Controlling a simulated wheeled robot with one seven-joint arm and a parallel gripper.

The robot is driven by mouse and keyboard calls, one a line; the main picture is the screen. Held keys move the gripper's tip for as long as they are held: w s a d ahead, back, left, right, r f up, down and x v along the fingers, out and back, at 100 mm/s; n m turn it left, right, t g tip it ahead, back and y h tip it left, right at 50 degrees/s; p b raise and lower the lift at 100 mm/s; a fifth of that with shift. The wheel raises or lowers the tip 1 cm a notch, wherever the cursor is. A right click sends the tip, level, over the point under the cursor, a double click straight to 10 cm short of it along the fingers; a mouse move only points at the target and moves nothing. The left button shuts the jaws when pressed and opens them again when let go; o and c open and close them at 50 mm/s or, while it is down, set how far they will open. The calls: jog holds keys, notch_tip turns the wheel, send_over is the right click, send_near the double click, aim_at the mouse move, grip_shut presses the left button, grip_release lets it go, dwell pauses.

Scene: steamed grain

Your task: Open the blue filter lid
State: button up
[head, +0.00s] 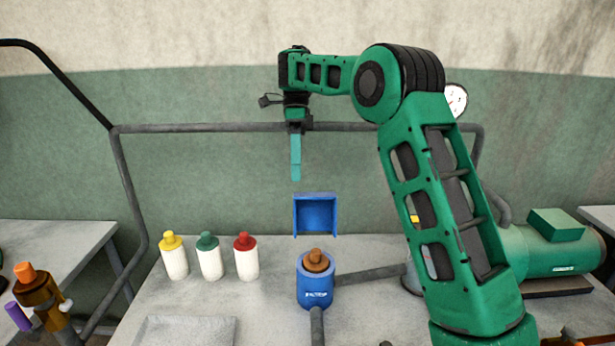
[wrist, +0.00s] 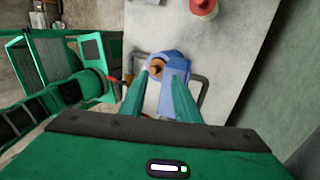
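The blue filter (head: 315,291) stands upright on the grey table, with lettering on its front and a brown knobbed piece (head: 316,261) in its open top. Its blue lid (head: 315,213) stands raised above and behind the body, its hollow side facing the head camera. My gripper (head: 296,179) points down above the lid, with a visible gap between them. In the wrist view its two green fingers (wrist: 160,80) are spread apart with nothing held. The blue filter (wrist: 164,62) and brown piece (wrist: 156,67) show beyond the fingers. Where the lid joins the body is unclear.
Three white bottles with yellow (head: 173,258), green (head: 209,258) and red (head: 246,257) tops stand left of the filter. A grey pipe (head: 370,273) runs right from it. A green motor (head: 552,248) stands at the right. A horizontal rail (head: 210,127) crosses behind my gripper.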

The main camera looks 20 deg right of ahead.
jog(key=shift+s+a+r, duration=0.35)
jog(key=shift+a+r, duration=0.05)
jog(key=shift+a, duration=0.2)
jog(key=shift+s+a+r, duration=0.3)
jog(key=shift+a+r, duration=0.15)
jog(key=shift+a, duration=0.2)
jog(key=shift+s+a+r, duration=0.35)
jog(key=shift+a+r, duration=0.05)
jog(key=shift+a, duration=0.2)
